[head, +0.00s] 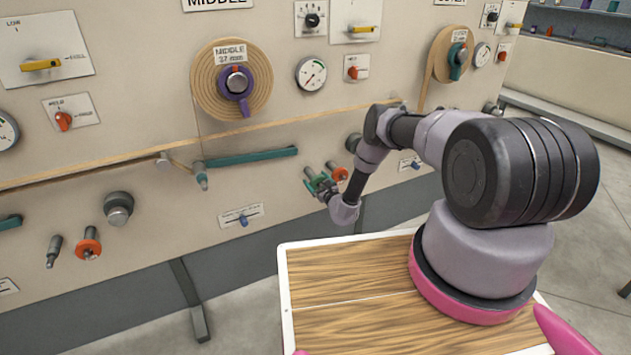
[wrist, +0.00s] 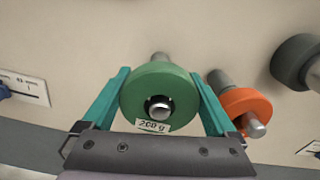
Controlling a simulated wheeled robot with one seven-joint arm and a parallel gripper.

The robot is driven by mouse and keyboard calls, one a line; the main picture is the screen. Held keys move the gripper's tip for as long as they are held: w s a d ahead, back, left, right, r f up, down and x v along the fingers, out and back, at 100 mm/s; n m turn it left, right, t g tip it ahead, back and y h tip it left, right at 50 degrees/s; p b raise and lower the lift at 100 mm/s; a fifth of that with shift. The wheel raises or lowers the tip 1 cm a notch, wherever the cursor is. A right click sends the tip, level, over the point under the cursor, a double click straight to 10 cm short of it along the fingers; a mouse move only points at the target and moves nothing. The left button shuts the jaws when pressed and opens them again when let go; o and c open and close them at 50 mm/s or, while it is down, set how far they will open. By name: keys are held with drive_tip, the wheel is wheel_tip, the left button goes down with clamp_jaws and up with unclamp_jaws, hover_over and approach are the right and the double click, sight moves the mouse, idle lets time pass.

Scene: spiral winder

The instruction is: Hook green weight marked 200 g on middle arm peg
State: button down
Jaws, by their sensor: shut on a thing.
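The green weight (wrist: 183,92), a thick disc labelled 200 g, sits between my gripper's (wrist: 160,98) two teal fingers in the wrist view. The fingers are shut on its left and right sides. A metal peg (wrist: 158,110) shows through its hole and also behind it, so the weight is around this panel peg. In the head view my gripper (head: 318,184) is at the panel's lower right and the weight is small there. A teal arm (head: 250,157) lies on the panel under the MIDDLE spool, with a short grey-teal peg (head: 201,176) near its left end.
An orange weight (wrist: 248,105) hangs on a peg close to the right of my gripper; it also shows in the head view (head: 338,171). A dark knob (wrist: 295,62) is farther right. Another orange weight (head: 87,243) hangs at lower left. The panel between gripper and teal arm is mostly clear.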

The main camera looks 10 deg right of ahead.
drive_tip(key=v, duration=0.8)
drive_tip(key=shift+s+d+r, duration=0.1)
drive_tip(key=shift+s+r, duration=0.05)
drive_tip(key=shift+s, duration=0.05)
drive_tip(key=shift+s+d+r, duration=0.2)
drive_tip(key=shift+s, duration=0.4)
drive_tip(key=shift+s+d+r, duration=0.15)
drive_tip(key=shift+s+r, duration=0.1)
drive_tip(key=shift+s, duration=0.35)
